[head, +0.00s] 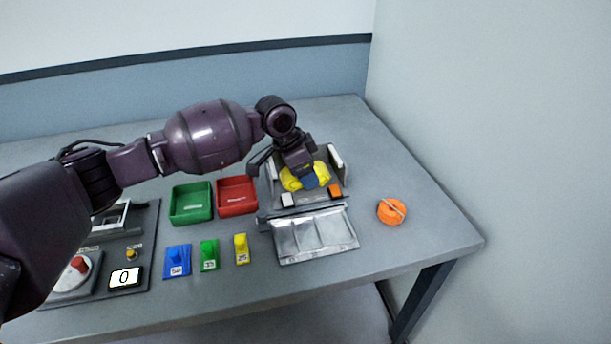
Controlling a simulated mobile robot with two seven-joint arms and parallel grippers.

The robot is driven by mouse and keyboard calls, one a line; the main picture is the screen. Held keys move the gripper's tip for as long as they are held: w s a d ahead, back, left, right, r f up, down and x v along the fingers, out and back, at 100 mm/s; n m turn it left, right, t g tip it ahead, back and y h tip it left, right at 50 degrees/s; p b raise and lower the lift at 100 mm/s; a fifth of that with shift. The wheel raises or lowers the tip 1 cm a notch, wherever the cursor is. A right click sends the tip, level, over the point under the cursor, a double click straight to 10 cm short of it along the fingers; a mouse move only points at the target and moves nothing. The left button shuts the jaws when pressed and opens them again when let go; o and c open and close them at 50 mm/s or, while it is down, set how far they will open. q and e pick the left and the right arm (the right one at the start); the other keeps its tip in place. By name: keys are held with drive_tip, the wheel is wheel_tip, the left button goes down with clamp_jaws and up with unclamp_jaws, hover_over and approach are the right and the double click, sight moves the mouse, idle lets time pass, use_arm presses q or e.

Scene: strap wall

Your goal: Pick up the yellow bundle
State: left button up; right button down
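The yellow bundle (291,180) sits in a grey strapping device (270,191) toward the back right of the table. A blue band or patch (310,181) shows across its front. My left gripper (301,172) points down right over the bundle, with its fingers at the bundle's top. The fingertips are hidden or too small to tell whether they are closed on it. My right gripper is not in the view.
A green tray (191,219) and a red tray (237,209) stand left of the device. Blue (178,268), green (209,262) and yellow (241,257) tagged blocks stand in front. A silver sectioned plate (311,256) lies before the device. An orange roll (391,218) lies right, with free table around it.

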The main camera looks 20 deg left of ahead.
use_arm(q)
drive_tip(key=c, duration=0.8)
